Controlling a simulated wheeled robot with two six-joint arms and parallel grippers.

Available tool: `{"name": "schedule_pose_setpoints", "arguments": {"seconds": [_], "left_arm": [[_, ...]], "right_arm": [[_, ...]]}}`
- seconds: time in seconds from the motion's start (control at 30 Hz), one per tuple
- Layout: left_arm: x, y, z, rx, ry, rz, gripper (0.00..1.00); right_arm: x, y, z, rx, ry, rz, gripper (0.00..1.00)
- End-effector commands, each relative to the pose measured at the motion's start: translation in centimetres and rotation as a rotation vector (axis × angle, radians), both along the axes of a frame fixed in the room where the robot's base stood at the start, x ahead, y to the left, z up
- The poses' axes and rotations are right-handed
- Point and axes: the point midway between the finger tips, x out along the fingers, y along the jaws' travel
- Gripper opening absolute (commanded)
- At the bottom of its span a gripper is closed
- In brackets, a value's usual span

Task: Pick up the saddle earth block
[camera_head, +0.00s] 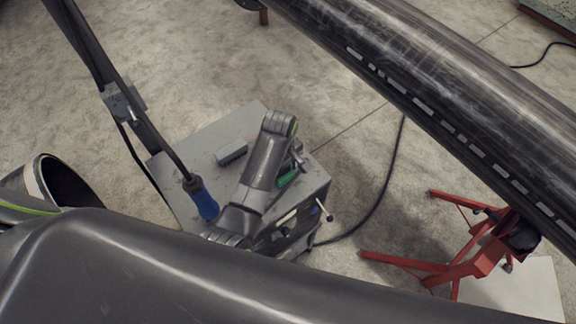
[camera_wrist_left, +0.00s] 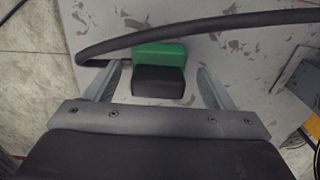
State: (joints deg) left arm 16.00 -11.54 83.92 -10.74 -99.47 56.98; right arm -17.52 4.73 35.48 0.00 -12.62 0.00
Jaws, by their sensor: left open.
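A small block with a green part (camera_wrist_left: 160,54) and a dark, black-looking part (camera_wrist_left: 158,82) lies on a worn grey surface in the left wrist view. It seems to be the saddle earth block. My left gripper (camera_wrist_left: 160,77) is open, with one finger on each side of the dark part and gaps between. I cannot tell how far above it the fingers are. In the head view, the green part (camera_head: 288,178) shows at the right side of the grey worktop (camera_head: 200,150), partly hidden by my left gripper (camera_head: 294,160) and arm. My right gripper is not in view.
A dark cable (camera_wrist_left: 200,26) runs just past the green part. A grey bar-shaped block (camera_head: 232,153) and a blue-handled tool (camera_head: 203,200) are on or over the worktop. A large dark pipe (camera_head: 440,80) crosses the upper right, on a red stand (camera_head: 470,265).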

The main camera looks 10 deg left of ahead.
Motion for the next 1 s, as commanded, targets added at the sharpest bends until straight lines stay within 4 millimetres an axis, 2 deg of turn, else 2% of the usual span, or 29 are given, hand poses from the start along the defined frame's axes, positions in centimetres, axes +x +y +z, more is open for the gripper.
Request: {"name": "schedule_pose_setpoints", "arguments": {"seconds": [0.13,0.37,0.6,0.73,1.0], "left_arm": [[-0.9,0.4,-1.3,0.000,0.001,0.006,0.76],[-0.9,0.4,-1.4,0.000,0.001,0.006,0.76],[-0.9,0.4,-1.3,0.000,0.001,0.006,0.45],[-0.9,0.4,-1.3,0.001,0.001,0.006,0.28],[-0.7,0.3,-1.2,0.000,-0.002,0.005,0.28]], "right_arm": [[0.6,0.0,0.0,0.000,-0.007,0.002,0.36],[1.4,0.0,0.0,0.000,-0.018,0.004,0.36],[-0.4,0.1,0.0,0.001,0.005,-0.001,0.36],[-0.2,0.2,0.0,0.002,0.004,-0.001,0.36],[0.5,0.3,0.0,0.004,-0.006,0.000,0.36]]}}
